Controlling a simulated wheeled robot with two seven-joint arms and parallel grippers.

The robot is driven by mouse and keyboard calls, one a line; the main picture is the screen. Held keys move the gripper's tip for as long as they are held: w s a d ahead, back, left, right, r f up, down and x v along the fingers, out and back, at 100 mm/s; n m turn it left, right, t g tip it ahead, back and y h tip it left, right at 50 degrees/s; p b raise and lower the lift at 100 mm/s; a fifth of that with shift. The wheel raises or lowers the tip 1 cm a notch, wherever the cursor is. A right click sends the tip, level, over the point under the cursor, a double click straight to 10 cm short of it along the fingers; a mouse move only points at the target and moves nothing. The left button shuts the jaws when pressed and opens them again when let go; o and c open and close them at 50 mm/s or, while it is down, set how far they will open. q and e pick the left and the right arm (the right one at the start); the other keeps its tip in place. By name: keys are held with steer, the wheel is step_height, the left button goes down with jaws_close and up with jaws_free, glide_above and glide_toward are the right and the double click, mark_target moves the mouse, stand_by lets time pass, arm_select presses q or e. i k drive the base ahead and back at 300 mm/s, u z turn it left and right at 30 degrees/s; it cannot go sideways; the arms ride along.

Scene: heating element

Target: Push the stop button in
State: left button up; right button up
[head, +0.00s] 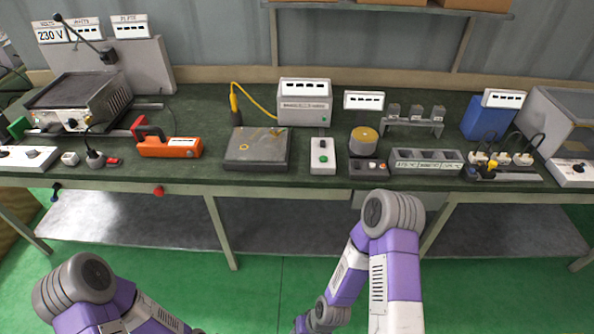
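A red round button (158,190) sits on the front edge of the workbench, left of the middle. It looks like a stop button, but I can see no label on it. A white box (322,157) on the bench top carries a green button and a small dark one. My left arm shows at the lower left and my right arm at the lower middle, both in front of the bench and apart from it. Neither gripper shows in the head view.
The dark green bench top (210,178) holds an orange tool (170,147), a grey plate (257,147), a grey block with slots (427,161) and a power supply (80,103). A small dark knob (56,191) is on the front edge at left. The green floor before the bench is clear.

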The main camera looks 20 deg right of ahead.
mark_target(157, 191)
steer(key=k, duration=0.75)
steer(key=z, duration=0.6)
steer(key=k, duration=0.55)
steer(key=u, duration=0.7)
steer(key=i, duration=1.65)
steer(key=z, duration=0.55)
